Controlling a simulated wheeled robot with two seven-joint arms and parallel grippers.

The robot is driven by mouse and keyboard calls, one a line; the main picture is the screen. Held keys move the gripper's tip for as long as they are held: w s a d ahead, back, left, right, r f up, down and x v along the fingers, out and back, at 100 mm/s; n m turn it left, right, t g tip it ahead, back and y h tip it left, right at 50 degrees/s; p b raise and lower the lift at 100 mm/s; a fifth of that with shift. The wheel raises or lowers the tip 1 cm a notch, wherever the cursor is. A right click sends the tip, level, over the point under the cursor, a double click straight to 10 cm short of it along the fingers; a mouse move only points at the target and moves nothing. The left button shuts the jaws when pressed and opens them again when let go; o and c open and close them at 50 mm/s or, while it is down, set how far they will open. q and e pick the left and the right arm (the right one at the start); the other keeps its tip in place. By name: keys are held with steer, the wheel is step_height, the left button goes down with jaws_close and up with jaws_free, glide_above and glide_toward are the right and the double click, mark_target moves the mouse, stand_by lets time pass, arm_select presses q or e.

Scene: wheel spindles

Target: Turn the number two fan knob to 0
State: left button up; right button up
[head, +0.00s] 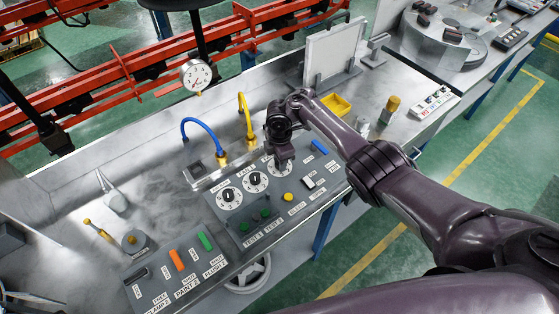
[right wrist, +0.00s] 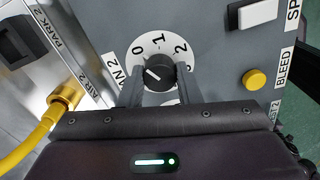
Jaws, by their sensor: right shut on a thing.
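The number two fan knob (right wrist: 160,72) is a black round knob on a white dial marked 0, 1 and 2, with a partly covered label reading "AN 2" beside it. Its white pointer line slants to the upper left, on the side of the 0. My right gripper (right wrist: 160,90) has its two grey fingers on either side of the knob and is shut on it. In the head view my right gripper (head: 283,162) comes down over this dial and hides most of it. My left gripper is not in view.
Two similar dials, a left one (head: 230,196) and a middle one (head: 255,181), sit beside it on the grey panel. A yellow button (right wrist: 255,80) and a white rocker switch (right wrist: 257,13) are near. A yellow hose (right wrist: 35,138) stands close to the gripper.

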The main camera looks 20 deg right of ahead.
steer(key=shift+n, duration=0.5)
steer(key=o, duration=1)
steer(key=shift+c, duration=0.2)
step_height(320, 180, up, 8)
steer(key=shift+f+p, duration=0.1)
steer(key=shift+p, duration=0.3)
